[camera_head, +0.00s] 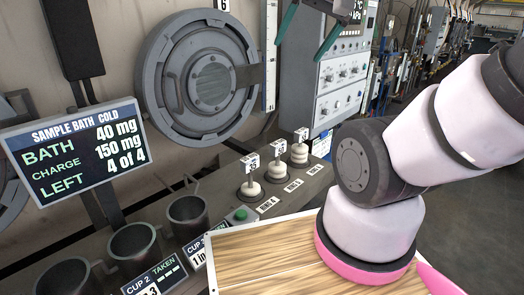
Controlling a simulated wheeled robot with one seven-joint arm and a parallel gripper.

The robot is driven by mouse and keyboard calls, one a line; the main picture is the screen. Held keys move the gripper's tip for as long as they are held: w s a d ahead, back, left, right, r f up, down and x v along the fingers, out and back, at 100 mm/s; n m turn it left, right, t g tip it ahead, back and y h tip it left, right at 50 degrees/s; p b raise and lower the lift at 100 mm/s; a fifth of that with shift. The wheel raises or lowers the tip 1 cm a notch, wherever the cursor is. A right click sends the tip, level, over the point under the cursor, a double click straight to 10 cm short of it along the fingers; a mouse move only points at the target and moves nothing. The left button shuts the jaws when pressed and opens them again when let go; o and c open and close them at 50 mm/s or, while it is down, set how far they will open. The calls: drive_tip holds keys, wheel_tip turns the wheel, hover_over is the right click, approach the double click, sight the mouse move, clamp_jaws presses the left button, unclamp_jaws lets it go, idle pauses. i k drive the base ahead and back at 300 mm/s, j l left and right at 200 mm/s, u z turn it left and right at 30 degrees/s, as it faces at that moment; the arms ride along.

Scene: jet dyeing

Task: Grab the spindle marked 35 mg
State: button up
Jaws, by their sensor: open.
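Three spindles with pale stacked discs stand in a row on the grey ledge, each topped by a small white tag. The nearest spindle (250,187) has a tag that seems to read 35. The middle spindle (276,169) and the far spindle (299,154) carry tags too small to read surely. My gripper (298,51) shows at the top of the picture, with two teal fingers spread apart and nothing between them. It is above the spindles in the picture and apart from them.
A sign (77,150) reads bath 40 mg, charge 150 mg, left 4 of 4. Several grey cups (132,245) stand at the front left. A green button (241,214) is beside the spindles. A round hatch (205,80) and control cabinet (340,80) stand behind. A wooden board (265,255) lies in front.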

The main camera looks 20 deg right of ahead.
sight(250, 190)
drive_tip(key=i+l, duration=0.1)
drive_tip(key=l, duration=0.35)
drive_tip(key=k+l+u, duration=0.1)
drive_tip(key=l, duration=0.25)
drive_tip(key=l+u, duration=0.2)
drive_tip(key=l, duration=0.2)
drive_tip(key=k+l+u, duration=0.2)
drive_tip(key=l, duration=0.2)
drive_tip(key=l+u, duration=0.2)
drive_tip(key=l, duration=0.2)
drive_tip(key=k+l+u, duration=0.2)
drive_tip(key=l, duration=0.2)
drive_tip(key=i+l+u, duration=0.25)
drive_tip(key=l, duration=0.15)
drive_tip(key=l+u, duration=0.25)
drive_tip(key=l, duration=0.15)
drive_tip(key=i+l+u, duration=0.1)
drive_tip(key=l+u, duration=0.15)
drive_tip(key=l, duration=0.2)
drive_tip(key=i+l+u, duration=0.15)
drive_tip(key=i+l, duration=0.15)
drive_tip(key=i+l+u, duration=0.2)
drive_tip(key=l, duration=0.3)
drive_tip(key=i+j, duration=0.05)
